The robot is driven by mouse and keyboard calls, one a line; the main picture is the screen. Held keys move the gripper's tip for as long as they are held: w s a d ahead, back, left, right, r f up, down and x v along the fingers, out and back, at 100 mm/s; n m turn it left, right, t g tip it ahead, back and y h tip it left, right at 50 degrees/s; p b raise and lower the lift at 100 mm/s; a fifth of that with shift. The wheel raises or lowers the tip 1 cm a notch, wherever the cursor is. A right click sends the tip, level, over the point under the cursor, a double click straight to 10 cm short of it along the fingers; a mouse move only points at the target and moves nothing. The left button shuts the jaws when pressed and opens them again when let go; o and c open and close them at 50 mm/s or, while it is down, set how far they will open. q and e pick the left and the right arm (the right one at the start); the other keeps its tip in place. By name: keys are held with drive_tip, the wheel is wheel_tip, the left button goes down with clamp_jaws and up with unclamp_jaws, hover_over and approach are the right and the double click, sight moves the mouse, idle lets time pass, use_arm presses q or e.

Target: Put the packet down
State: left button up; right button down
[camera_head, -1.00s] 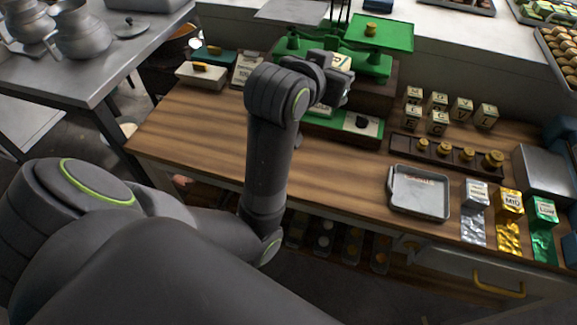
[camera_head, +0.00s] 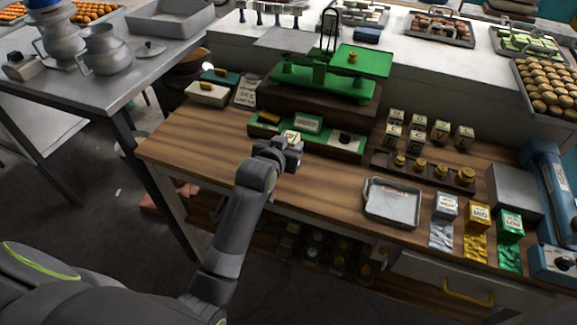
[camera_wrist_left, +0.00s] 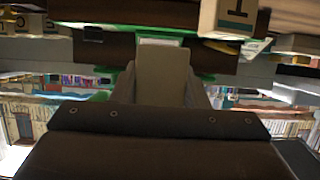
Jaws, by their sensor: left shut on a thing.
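The packet also shows in the left wrist view as a beige block (camera_wrist_left: 162,75) between the fingers. In the head view the wrist hides its lower part, and I cannot tell whether it touches anything. My right gripper is not in view.
A green balance scale (camera_head: 325,80) stands on a dark block behind the green tray (camera_head: 340,150). Several lettered cubes (camera_head: 415,138), a rack of brass weights (camera_head: 420,168) and a metal tray (camera_head: 392,200) are to the right. Bare wooden tabletop (camera_head: 200,140) lies to the left.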

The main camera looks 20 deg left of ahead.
use_arm(q)
drive_tip(key=shift+f+p, duration=0.4)
drive_tip(key=shift+f, duration=3.35)
drive_tip(key=shift+f, duration=0.2)
drive_tip(key=o, duration=0.8)
drive_tip(key=shift+s, duration=0.1)
